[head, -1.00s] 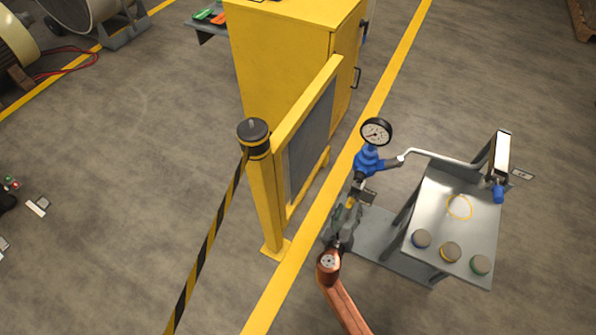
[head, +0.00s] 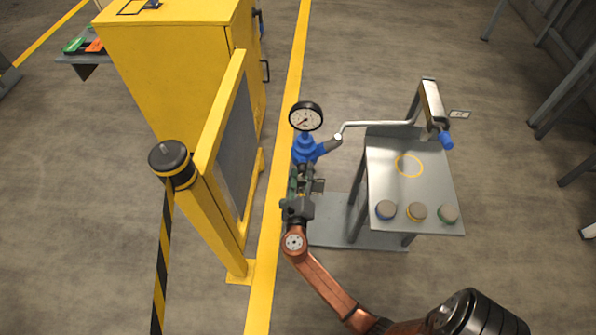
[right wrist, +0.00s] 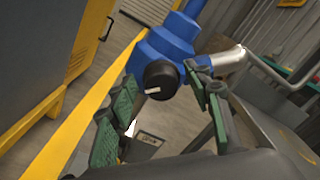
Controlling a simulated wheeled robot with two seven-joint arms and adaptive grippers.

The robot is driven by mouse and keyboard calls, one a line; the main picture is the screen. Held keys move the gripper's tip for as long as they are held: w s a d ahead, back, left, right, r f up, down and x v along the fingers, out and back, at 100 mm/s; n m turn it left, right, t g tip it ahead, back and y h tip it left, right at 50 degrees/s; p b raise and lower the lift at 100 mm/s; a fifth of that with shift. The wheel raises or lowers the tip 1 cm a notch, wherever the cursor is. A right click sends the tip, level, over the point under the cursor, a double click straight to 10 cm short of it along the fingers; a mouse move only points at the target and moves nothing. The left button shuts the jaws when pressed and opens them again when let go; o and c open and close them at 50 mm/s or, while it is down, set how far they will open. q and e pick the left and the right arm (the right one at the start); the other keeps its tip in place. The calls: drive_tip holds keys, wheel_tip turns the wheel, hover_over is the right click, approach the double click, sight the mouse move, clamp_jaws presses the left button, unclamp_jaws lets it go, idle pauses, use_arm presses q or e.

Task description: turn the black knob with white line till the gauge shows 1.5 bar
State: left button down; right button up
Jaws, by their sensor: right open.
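The black knob with a white line (right wrist: 160,75) sits on the front of a blue valve body (right wrist: 163,48). Its white line points left, nearly level. The blue valve (head: 308,150) also shows in the head view, with the round white-faced gauge (head: 305,117) above it. The gauge needle points to the lower left; its numbers are too small to read. My right gripper (head: 298,185) is just in front of the valve. In the right wrist view its green-padded fingers (right wrist: 160,92) are open, one to each side of the knob, with gaps visible. My left gripper is out of view.
A silver pipe (head: 375,125) runs right from the valve. A grey stand (head: 400,165) with several coloured buttons is at right. A yellow guard frame (head: 212,130), cabinet (head: 180,60) and striped-belt post (head: 172,165) stand at left.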

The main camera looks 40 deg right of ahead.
drive_tip(key=shift+w+d, duration=0.2)
drive_tip(key=shift+d, duration=0.05)
drive_tip(key=shift+c, duration=0.4)
drive_tip(key=c, duration=1.1)
